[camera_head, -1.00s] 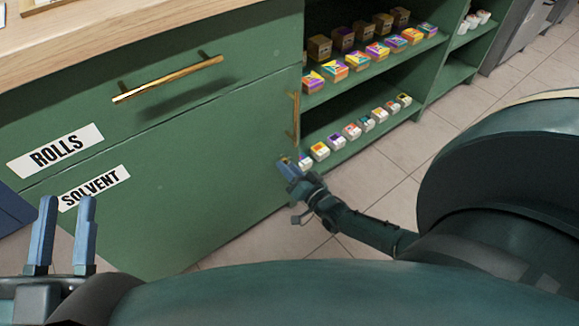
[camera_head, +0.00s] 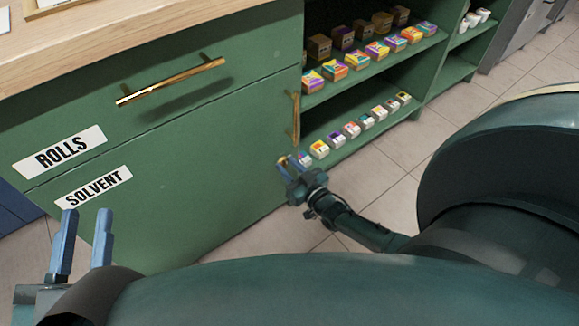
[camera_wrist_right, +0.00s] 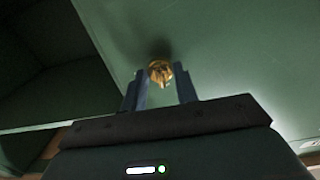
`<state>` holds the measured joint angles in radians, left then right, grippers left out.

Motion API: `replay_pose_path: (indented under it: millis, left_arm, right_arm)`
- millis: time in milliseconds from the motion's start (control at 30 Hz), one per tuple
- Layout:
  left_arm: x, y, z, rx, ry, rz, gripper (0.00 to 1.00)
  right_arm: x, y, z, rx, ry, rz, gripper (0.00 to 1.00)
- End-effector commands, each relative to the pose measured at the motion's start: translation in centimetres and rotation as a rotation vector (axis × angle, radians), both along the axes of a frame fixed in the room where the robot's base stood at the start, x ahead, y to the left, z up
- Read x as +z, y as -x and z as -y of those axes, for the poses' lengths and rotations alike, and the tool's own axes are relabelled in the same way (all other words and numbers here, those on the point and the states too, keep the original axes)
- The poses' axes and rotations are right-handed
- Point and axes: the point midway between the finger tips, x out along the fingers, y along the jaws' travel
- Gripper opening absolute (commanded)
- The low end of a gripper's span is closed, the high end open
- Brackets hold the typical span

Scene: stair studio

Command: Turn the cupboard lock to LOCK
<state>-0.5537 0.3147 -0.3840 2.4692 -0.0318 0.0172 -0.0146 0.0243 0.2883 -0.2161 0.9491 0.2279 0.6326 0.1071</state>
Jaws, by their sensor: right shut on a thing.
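The cupboard lock is a small brass knob (camera_wrist_right: 160,72) on the green cupboard door, seen in the right wrist view between my right gripper's fingers. Its LOCK marking and its setting are too small and dark to read. My right gripper (camera_head: 292,163) is at the door's lower right edge, its blue fingers closed around the knob; it also shows in the wrist view (camera_wrist_right: 158,90). In the head view the fingers mostly hide the knob. My left gripper (camera_head: 84,238) is open and empty at the lower left, in front of the cupboard.
A vertical brass handle (camera_head: 295,119) is on the door just above my right gripper. Open shelves (camera_head: 345,82) with several small boxes stand right of the door. A brass drawer handle (camera_head: 171,81) and ROLLS and SOLVENT labels are at left. Tiled floor is clear at right.

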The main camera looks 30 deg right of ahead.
Motion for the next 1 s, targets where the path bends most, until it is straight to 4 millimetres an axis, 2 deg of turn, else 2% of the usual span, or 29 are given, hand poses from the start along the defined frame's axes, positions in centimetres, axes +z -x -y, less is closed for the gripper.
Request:
replay_pose_path:
  millis: [500, 533, 800, 1000]
  left_arm:
    - [-0.10, 0.03, 0.01, 0.000, 0.001, -0.006, 0.28]
    - [-0.10, 0.03, 0.01, 0.001, 0.001, -0.006, 0.28]
    - [-0.09, 0.02, -0.01, 0.001, 0.001, -0.006, 0.28]
    - [-0.04, 0.02, -0.03, 0.001, 0.001, -0.005, 0.28]
  right_arm:
    - [0.03, -0.02, 0.03, 0.000, 0.020, 0.003, 0.07]
    - [0.03, -0.02, 0.03, 0.000, 0.020, 0.003, 0.31]
    - [0.03, -0.02, 0.02, 0.000, 0.019, 0.002, 0.52]
    - [0.03, 0.03, 0.01, 0.000, 0.018, 0.001, 0.52]
